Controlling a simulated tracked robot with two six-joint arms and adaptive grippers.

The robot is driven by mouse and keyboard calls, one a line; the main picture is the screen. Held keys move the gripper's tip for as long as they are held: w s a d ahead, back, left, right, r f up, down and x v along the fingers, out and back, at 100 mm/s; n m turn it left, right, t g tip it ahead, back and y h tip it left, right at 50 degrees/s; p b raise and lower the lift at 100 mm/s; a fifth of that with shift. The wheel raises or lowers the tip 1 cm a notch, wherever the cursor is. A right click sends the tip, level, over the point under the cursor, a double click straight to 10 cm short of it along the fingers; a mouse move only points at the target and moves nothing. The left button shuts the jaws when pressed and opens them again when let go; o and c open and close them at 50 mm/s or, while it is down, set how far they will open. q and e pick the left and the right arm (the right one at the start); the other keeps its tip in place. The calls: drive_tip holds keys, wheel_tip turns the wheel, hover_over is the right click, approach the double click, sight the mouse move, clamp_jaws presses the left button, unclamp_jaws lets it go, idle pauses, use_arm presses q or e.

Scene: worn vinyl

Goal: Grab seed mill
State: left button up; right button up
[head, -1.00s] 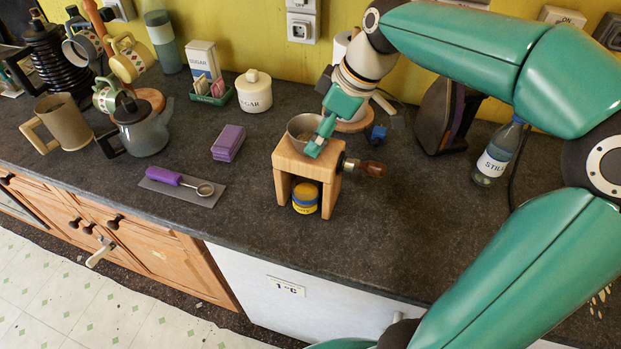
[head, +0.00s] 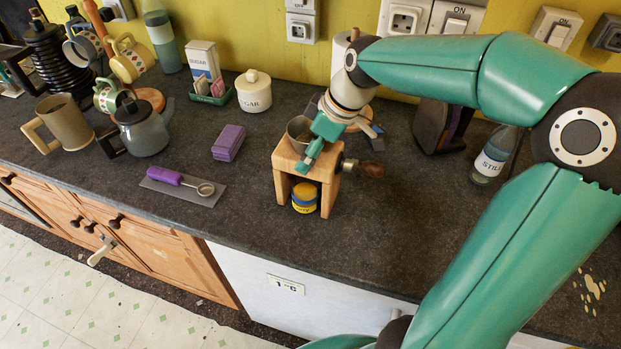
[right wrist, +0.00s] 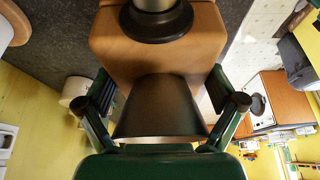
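The seed mill is a wooden block stand (head: 283,160) with a metal hopper (head: 296,127) on top and a wooden-knobbed crank (head: 370,170) at its right. A yellow-and-blue jar (head: 305,196) sits under it. My right gripper (head: 310,158) is at the hopper and hides part of it. In the right wrist view the dark hopper (right wrist: 160,105) sits between the two spread fingers of my right gripper (right wrist: 160,90), with the wooden block (right wrist: 110,40) beyond. Gaps show beside the hopper, and I see no firm contact. My left gripper is out of view.
A sugar pot (head: 253,92) and a teapot (head: 143,130) stand further back. A bottle (head: 494,155) stands at right. The counter in front of the mill is clear.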

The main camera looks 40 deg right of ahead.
drive_tip(key=shift+w+d+r, duration=0.1)
drive_tip(key=c, duration=0.7)
drive_tip(key=shift+c, duration=0.2)
